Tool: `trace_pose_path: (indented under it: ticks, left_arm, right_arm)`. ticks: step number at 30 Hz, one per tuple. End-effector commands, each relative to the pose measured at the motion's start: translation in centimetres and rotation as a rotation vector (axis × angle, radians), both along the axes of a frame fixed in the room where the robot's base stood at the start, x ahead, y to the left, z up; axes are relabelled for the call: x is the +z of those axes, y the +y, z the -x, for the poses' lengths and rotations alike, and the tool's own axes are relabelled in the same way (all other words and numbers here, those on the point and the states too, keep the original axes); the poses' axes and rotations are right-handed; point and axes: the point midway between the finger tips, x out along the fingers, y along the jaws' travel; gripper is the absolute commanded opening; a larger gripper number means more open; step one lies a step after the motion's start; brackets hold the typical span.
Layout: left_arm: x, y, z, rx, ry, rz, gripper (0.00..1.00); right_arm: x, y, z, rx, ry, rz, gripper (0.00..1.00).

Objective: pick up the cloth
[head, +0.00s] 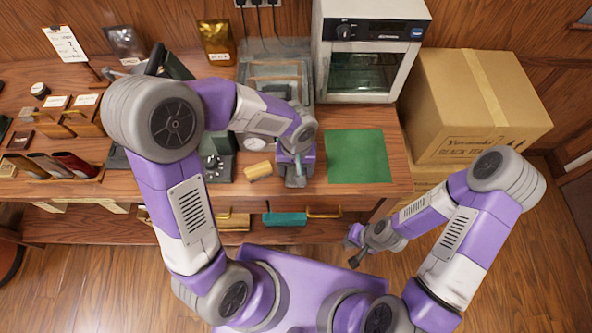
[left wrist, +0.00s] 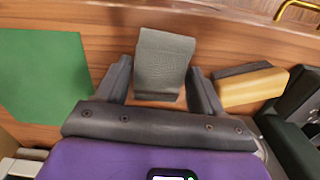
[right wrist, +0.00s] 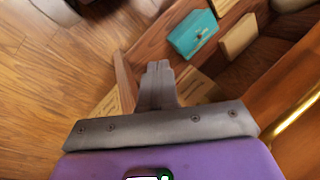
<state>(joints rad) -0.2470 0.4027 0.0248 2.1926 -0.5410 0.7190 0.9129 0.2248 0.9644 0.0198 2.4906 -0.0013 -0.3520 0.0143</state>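A dark grey, textured piece that looks like the folded cloth (left wrist: 163,58) lies near the wooden table's front edge in the left wrist view. In the head view a grey part of it (head: 296,182) shows just below my left gripper (head: 297,167), which hides the rest. My left gripper is open, with one finger on each side of the cloth and narrow gaps showing; it also shows in the left wrist view (left wrist: 159,68). My right gripper (head: 355,252) is shut and empty, off the table's front right; its fingers meet in the right wrist view (right wrist: 158,82).
A yellow-tan block or brush (head: 258,171) lies just left of the cloth in the head view. A green mat (head: 358,156) lies to the right. A dark scale (head: 217,163) stands to the left. Below is an open drawer with a teal packet (head: 284,219).

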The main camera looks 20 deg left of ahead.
Motion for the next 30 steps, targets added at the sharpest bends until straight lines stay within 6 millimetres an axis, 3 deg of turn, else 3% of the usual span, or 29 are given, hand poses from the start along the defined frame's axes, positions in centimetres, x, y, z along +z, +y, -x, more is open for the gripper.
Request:
trace_pose_path:
  ticks: [1, 7, 14, 17, 30]
  left_arm:
    - [0.0, 0.0, 0.0, 0.0, 0.0, 0.0, 0.59]
    - [0.0, 0.0, 0.0, 0.0, 0.0, 0.0, 0.29]
    - [0.2, 0.0, 0.0, 0.0, -0.001, 0.0, 0.28]
    - [1.1, 0.0, -0.1, -0.001, -0.003, -0.001, 0.28]
    - [9.1, 0.0, -0.1, -0.001, -0.004, 0.0, 0.28]
  right_arm:
    - [0.0, 0.0, 0.0, 0.0, 0.0, 0.0, 0.0]
    - [0.0, 0.0, 0.0, 0.0, 0.0, 0.0, 0.0]
    - [0.1, 0.0, 0.0, 0.0, 0.0, 0.0, 0.0]
    - [0.3, 0.0, 0.0, 0.0, 0.0, 0.0, 0.0]
    - [2.3, 0.0, 0.0, 0.0, 0.0, 0.0, 0.0]
